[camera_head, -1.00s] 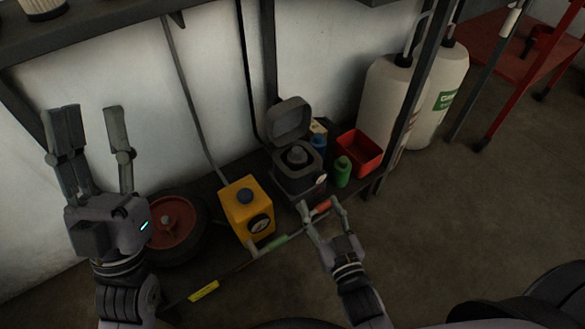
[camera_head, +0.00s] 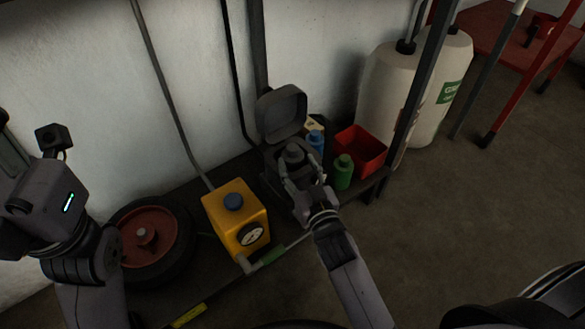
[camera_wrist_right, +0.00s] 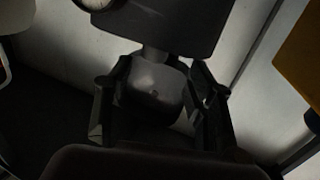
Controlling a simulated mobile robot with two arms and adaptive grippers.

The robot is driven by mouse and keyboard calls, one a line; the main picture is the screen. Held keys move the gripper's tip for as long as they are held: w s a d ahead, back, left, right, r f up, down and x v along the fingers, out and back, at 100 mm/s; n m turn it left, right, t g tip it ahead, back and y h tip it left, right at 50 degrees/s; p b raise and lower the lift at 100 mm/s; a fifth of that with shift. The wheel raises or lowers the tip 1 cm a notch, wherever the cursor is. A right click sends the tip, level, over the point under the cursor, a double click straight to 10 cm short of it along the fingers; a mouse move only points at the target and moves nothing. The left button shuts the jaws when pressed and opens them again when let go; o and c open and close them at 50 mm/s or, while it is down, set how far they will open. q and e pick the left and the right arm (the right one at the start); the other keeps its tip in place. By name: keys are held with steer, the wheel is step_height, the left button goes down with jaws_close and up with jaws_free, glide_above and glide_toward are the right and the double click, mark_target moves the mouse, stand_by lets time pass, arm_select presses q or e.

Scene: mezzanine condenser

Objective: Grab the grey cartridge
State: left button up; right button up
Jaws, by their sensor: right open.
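The grey cartridge (camera_head: 293,153) sits upright in a dark housing (camera_head: 271,188) whose lid (camera_head: 281,113) stands open behind it. In the right wrist view the cartridge (camera_wrist_right: 155,82) is a smooth, rounded grey piece between the two fingers. My right gripper (camera_head: 303,172) is open, its fingers on either side of the cartridge; I cannot tell whether they touch it. It also shows in the right wrist view (camera_wrist_right: 161,68). My left gripper's body is at the left edge of the head view, but its fingers cannot be made out.
A yellow box (camera_head: 228,212) with a gauge stands left of the housing, beside a red-hubbed wheel (camera_head: 125,248). Green (camera_head: 343,174) and blue (camera_head: 316,141) bottles and a red bin (camera_head: 352,140) are close on the right. White tanks (camera_head: 392,85) stand behind a dark post.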

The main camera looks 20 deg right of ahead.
mark_target(295, 152)
steer(key=shift+w+d+r+b, duration=0.15)
steer(key=shift+w+b, duration=0.4)
steer(key=shift+w, duration=1)
steer(key=shift+w+d+f+b, duration=0.15)
steer(key=shift+w+b, duration=0.35)
steer(key=shift+w, duration=1.05)
steer(key=shift+r, duration=0.1)
jaws_close()
